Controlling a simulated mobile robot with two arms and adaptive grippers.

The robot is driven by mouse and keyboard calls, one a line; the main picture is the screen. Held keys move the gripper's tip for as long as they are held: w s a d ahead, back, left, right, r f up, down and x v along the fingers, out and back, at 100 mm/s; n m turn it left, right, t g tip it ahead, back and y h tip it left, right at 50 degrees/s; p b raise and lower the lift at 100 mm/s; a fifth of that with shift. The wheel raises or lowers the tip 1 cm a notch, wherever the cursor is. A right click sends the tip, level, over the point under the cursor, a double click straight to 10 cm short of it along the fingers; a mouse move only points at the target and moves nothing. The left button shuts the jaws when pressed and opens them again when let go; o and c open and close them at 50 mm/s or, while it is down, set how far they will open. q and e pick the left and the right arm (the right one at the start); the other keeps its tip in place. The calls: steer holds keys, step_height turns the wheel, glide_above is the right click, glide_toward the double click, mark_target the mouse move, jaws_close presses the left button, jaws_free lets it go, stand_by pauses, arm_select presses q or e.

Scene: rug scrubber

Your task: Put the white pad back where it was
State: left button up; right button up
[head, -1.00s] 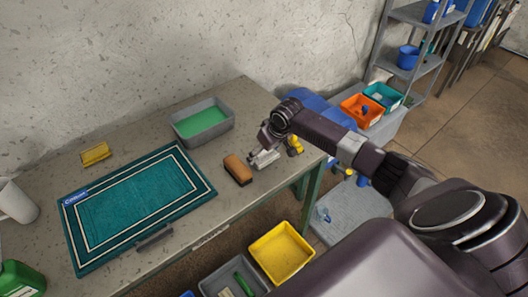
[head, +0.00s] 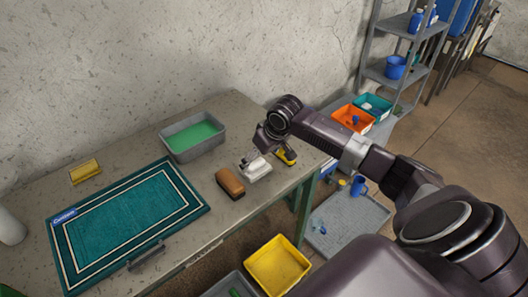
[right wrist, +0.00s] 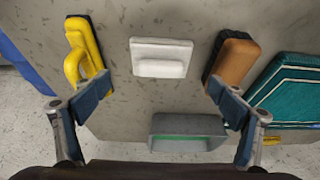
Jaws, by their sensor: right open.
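The white pad (head: 257,171) lies on the table between the brown brush (head: 230,184) and a yellow-handled tool (head: 286,155). In the right wrist view the pad (right wrist: 162,57) is flat, with a raised white grip, and nothing touches it. My right gripper (right wrist: 157,90) is open and empty, its blue-grey fingers wide apart. In the head view the right gripper is just above and behind the pad, its fingers partly hidden. My left gripper is not in view.
A grey tray with green contents (head: 163,149) stands behind the brush. The teal rug (head: 125,222) fills the table's left part, with a yellow sponge-like block (head: 85,171) behind it. A yellow bin (head: 278,266) is below the front edge.

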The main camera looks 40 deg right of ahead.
steer(key=v, duration=0.6)
steer(key=shift+b, duration=0.35)
steer(key=shift+s+r, duration=0.1)
